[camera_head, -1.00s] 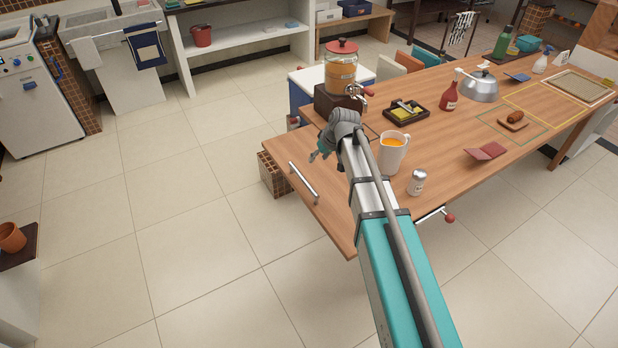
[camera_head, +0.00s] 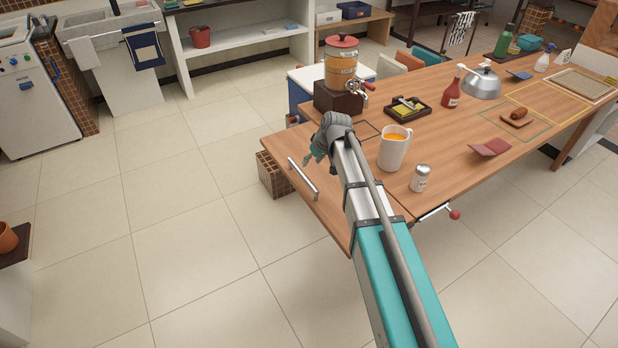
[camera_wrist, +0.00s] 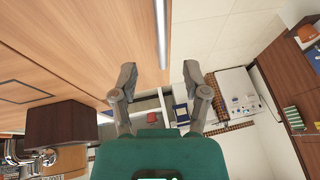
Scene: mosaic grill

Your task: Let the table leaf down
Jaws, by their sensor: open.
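The table leaf (camera_head: 325,215) is the near-left end of the wooden table (camera_head: 455,125); it is raised, about level with the top. A silver bar handle (camera_head: 303,178) runs along its outer edge and also shows in the wrist view (camera_wrist: 161,32). A lever with a red knob (camera_head: 454,214) sticks out below the table's front edge, near the leaf's seam. My gripper (camera_head: 316,153) is above the leaf, close to the far end of the bar handle. In the wrist view my gripper (camera_wrist: 158,75) is open and empty, the bar's end showing between its fingers. My arm hides part of the leaf.
An orange-filled jug (camera_head: 394,150) and a shaker (camera_head: 420,178) stand near the seam, right of my arm. A drink dispenser (camera_head: 341,65) on a dark block stands behind my gripper. A brick block (camera_head: 273,174) is on the floor by the leaf.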

